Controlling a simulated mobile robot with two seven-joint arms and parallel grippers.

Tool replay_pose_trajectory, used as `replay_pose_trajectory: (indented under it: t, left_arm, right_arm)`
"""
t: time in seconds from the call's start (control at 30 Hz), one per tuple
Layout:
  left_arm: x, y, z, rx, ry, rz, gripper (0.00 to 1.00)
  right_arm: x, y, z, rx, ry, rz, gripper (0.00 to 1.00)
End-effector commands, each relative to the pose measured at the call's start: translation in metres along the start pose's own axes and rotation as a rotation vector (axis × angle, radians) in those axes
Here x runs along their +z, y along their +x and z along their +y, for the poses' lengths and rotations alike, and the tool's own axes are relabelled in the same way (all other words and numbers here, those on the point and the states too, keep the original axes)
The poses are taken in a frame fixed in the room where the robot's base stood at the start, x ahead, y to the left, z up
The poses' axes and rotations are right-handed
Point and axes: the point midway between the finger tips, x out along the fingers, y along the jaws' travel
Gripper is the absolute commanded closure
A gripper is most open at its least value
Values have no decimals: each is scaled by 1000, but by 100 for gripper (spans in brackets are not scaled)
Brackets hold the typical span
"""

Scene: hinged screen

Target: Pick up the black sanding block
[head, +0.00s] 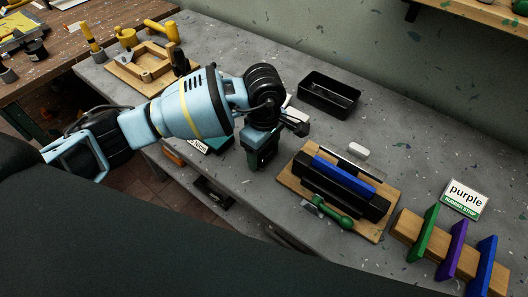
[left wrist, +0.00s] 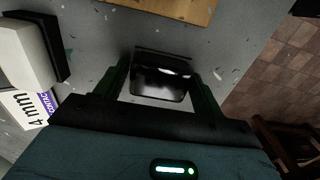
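A black block (left wrist: 160,78) with a shiny face, which looks like the sanding block, lies in the left wrist view between the two fingers of my left gripper (left wrist: 162,88). A finger stands on each side of it, with narrow gaps that seem to show, so the gripper looks open around it. In the head view my left gripper (head: 262,152) points down at the grey bench, left of the wooden board. The block cannot be made out there, hidden by the gripper. My right gripper is not in view.
A wooden board (head: 372,229) with a black clamp, blue bar and green-handled tool lies right of the gripper. A black tray (head: 329,94) stands behind. A white-and-black object (left wrist: 34,48) and a "4 mm" card (left wrist: 28,112) are close by. The bench edge is near.

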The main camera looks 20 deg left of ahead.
Motion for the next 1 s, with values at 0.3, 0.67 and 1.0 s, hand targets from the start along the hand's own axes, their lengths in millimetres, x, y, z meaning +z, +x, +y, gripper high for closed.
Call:
replay_pose_trajectory:
  t: [0.3, 0.67, 1.0]
  left_arm:
    - [0, -1, 0, 1, 0, 0, 62]
    - [0, -11, 1, 2, 1, 0, 62]
    - [1, -39, -36, 0, 3, 1, 62]
  right_arm:
    - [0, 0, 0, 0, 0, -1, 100]
    - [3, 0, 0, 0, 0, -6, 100]
    - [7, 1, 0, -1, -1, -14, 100]
